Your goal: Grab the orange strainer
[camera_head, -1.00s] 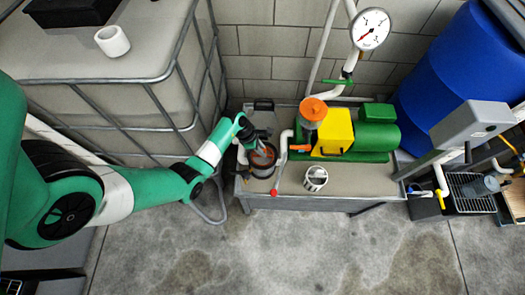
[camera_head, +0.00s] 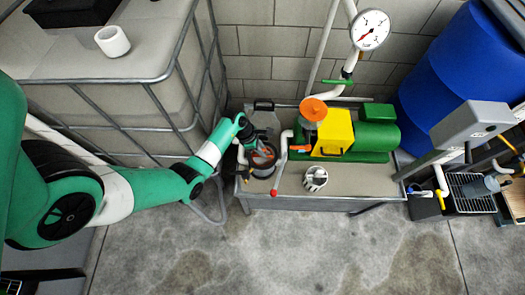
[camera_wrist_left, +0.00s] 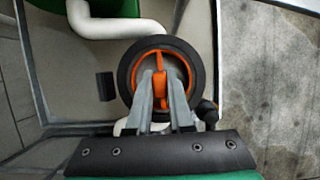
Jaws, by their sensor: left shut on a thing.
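The orange strainer (camera_wrist_left: 178,62) sits inside a round dark-rimmed housing (camera_wrist_left: 130,62) in the left wrist view. An orange ring and a cross bar with a central grip show. My left gripper (camera_wrist_left: 161,82) is shut on the central grip of the strainer, with its grey fingers on either side. In the head view my left gripper (camera_head: 259,152) reaches down into the housing (camera_head: 263,172) at the left end of the bench. The strainer is mostly hidden there by the gripper. My right gripper is not in view.
A green and yellow pump (camera_head: 337,132) with an orange disc stands right of the housing. A red-tipped lever (camera_head: 279,180) is close beside the housing. A caged tank (camera_head: 130,110) is at left.

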